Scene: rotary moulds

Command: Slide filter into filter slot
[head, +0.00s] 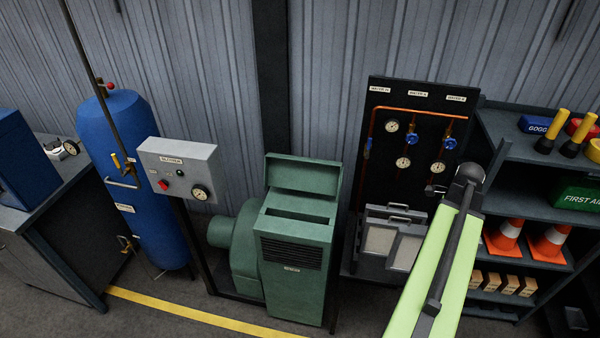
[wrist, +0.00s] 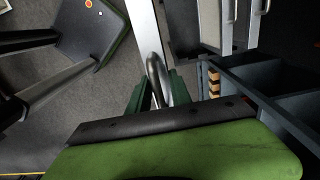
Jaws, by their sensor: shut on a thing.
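My gripper (wrist: 158,88) is shut on the metal loop handle of a filter (wrist: 147,32), whose narrow silver edge runs up the wrist view. In the head view my arm covers the gripper. A grey-framed filter panel (head: 405,248) shows just left of the arm; I cannot tell for sure that it is the held one. Other filters with handles (wrist: 211,22) stand to the right of the held one in the wrist view. The green blower housing (head: 295,250) has its lid (head: 303,173) raised, and a dark slot (head: 298,215) is open in its top.
A grey control box (head: 178,165) on a post and a blue tank (head: 150,180) stand left of the housing. A black gauge board (head: 415,120) is behind the filters. Shelves with cones (head: 503,235) stand on the right. A yellow line (head: 190,315) crosses the floor.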

